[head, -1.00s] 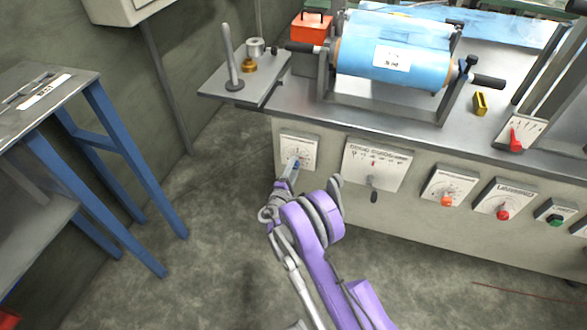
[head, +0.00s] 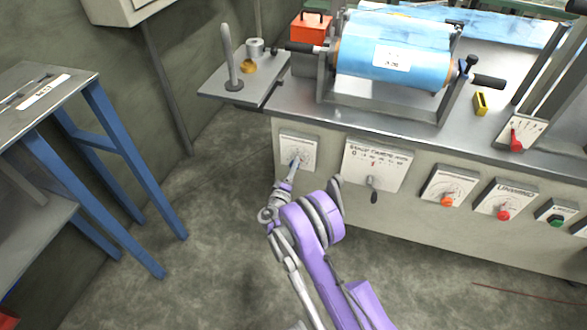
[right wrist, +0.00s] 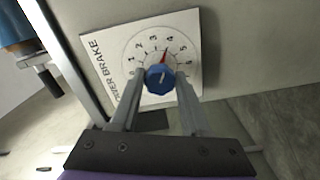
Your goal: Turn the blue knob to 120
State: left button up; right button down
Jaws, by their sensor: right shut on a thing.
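The blue knob (right wrist: 159,78) sits on a white dial plate (right wrist: 188,25) lettered in part "ER BRAKE", with numerals from about 1 to 6 around it. In the head view the right gripper (head: 294,169) reaches up to the same plate (head: 309,144) at the panel's left end, mostly hiding the knob. My left gripper is out of view.
A lever plate (head: 377,163) is just right of the dial. Plates with an orange knob (head: 446,201) and a red knob (head: 503,214) follow. A blue film roll (head: 390,55) lies above on the machine. A blue-legged table (head: 125,160) stands left; the floor between is clear.

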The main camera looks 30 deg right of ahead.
dwell(0.3)
jog(key=shift+c, duration=1.9)
grip_release()
jog(key=p+v, duration=0.2)
jog(key=v, duration=0.8)
jog(key=shift+s+a, duration=0.2)
jog(key=shift+a, duration=0.1)
